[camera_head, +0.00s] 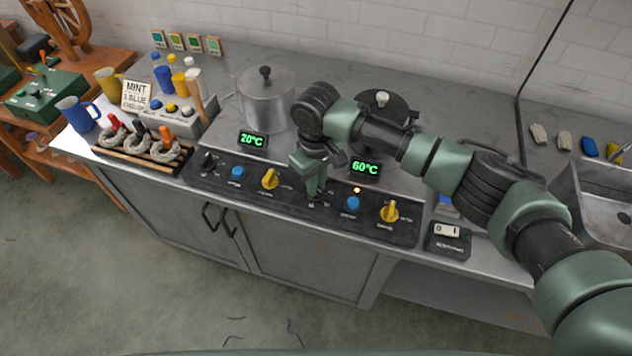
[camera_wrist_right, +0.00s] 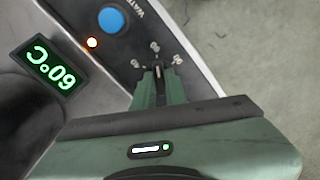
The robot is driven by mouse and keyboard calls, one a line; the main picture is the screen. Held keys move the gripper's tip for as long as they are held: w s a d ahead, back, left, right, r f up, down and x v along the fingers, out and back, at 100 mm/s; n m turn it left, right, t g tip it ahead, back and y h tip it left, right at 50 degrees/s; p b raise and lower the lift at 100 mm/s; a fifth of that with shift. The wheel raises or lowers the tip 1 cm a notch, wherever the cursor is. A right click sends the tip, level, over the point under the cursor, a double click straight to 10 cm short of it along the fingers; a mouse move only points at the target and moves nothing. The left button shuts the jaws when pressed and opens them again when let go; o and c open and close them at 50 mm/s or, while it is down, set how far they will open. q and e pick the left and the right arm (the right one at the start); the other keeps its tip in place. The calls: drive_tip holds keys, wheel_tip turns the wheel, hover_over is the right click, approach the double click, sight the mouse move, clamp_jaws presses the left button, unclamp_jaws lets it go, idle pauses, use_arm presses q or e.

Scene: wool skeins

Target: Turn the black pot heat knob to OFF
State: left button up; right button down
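The black pot (camera_head: 398,103) stands at the back of the counter, partly hidden by my right arm. Its display (camera_head: 365,168) reads 60°C, and a small orange lamp (camera_head: 357,190) is lit. My right gripper (camera_head: 316,192) points down at the control panel, over the black heat knob, which it mostly hides in the head view. In the right wrist view the fingers (camera_wrist_right: 160,82) are close together around the dark knob (camera_wrist_right: 158,68), with small dial marks around it. My left gripper is out of view.
Beside the knob are a blue button (camera_head: 352,204) and a yellow knob (camera_head: 389,212). A steel pot (camera_head: 265,100), with a 20°C display (camera_head: 252,140), stands left. A black switch box (camera_head: 447,238) sits right, near a sink (camera_head: 605,195). Skeins (camera_head: 140,144) lie on a rack.

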idle(0.3)
drive_tip(key=shift+r+n+p, duration=0.15)
drive_tip(key=shift+n+p, duration=0.55)
drive_tip(key=shift+n, duration=0.3)
drive_tip(key=n+p, duration=0.1)
drive_tip(key=n, duration=0.1)
drive_tip(key=shift+n, duration=0.3)
drive_tip(key=n+p, duration=0.1)
drive_tip(key=n, duration=0.1)
drive_tip(key=shift+n, duration=0.3)
drive_tip(key=n+p, duration=0.1)
drive_tip(key=n, duration=0.2)
drive_tip(key=shift+n, duration=0.3)
drive_tip(key=n, duration=0.2)
drive_tip(key=shift+n, duration=0.4)
drive_tip(key=n, duration=0.3)
drive_tip(key=shift+n, duration=0.3)
drive_tip(key=n, duration=0.6)
drive_tip(key=shift+n, duration=0.4)
